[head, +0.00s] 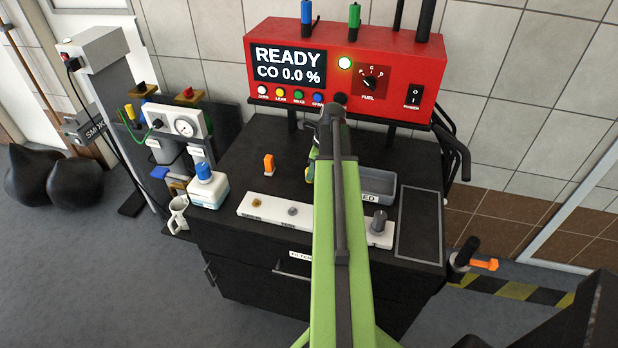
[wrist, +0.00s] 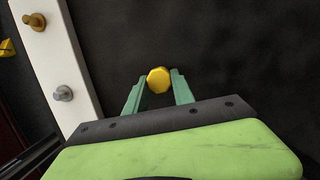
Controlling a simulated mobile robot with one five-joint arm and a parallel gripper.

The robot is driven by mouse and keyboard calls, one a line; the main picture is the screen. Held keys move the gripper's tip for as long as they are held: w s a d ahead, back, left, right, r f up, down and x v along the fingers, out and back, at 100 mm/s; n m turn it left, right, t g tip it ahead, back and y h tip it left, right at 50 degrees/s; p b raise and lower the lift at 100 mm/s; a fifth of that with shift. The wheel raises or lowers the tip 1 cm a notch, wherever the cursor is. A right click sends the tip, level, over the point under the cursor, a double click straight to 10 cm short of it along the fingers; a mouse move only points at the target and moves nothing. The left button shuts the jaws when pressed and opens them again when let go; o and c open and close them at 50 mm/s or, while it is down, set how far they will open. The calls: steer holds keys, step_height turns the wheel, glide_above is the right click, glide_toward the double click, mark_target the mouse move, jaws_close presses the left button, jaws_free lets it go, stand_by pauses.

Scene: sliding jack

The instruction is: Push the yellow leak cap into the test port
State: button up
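The yellow leak cap (wrist: 159,80) sits between the fingertips of my gripper (wrist: 159,84) in the wrist view, with both green fingers against its sides. In the head view my green arm hides most of the gripper; only a sliver of green and yellow (head: 309,172) shows left of the arm, over the black bench top. A white rail (head: 325,224) with a brass fitting (head: 257,203) and a grey fitting (head: 292,210) lies in front; it also shows at the left of the wrist view (wrist: 62,50). I cannot tell which fitting is the test port.
The red analyzer (head: 300,40) reading READY stands behind the bench. A grey tray (head: 377,184) is right of my arm. An orange piece (head: 269,163) stands on the bench, and a blue-capped white bottle (head: 207,189) sits at its left edge. Open bench top (head: 235,155) lies between.

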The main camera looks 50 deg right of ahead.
jaws_close()
step_height(320, 180, up, 5)
steer(key=p, duration=0.5)
steer(key=shift+w+r, duration=0.15)
